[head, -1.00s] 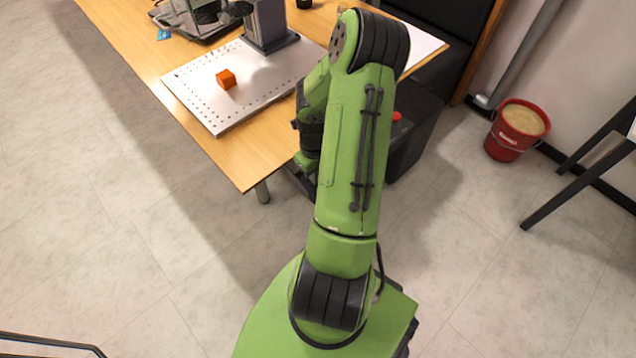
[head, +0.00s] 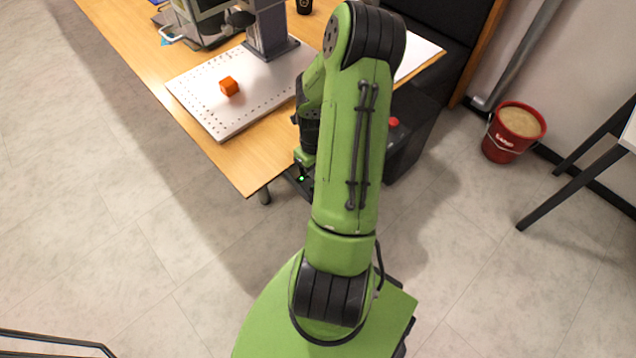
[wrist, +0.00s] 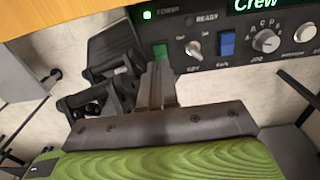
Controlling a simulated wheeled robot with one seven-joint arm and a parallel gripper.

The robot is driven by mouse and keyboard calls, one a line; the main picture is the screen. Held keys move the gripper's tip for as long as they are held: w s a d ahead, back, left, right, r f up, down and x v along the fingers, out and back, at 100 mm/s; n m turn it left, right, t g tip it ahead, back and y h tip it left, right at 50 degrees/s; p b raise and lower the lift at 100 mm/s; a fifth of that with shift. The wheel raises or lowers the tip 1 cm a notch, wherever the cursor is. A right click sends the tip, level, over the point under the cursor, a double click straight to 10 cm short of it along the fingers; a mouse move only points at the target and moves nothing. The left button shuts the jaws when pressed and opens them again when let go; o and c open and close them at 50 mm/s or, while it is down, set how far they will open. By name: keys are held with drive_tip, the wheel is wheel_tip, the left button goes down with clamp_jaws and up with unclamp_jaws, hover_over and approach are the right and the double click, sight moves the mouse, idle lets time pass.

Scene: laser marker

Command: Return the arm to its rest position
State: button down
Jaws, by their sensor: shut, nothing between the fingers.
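My green arm rises from my base in the head view and bends down at the elbow beside the wooden table (head: 225,158). My gripper shows in the wrist view (wrist: 157,85), its fingers together with nothing between them. In the head view the arm mostly hides the gripper. In the wrist view the fingers lie in front of a black control panel (wrist: 245,45) with a lit green lamp, a key switch, a blue switch and knobs. I cannot tell whether the fingers touch the panel.
A grey column (head: 267,30) stands on the plate, with a machine (head: 205,22) behind to the left. A red sand bucket (head: 513,132) and dark stool legs (head: 570,180) are at the right. A black cabinet (head: 412,135) stands beside the table.

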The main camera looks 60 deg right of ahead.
wheel_tip(320, 180, up, 2)
drive_tip(key=shift+p, duration=0.55)
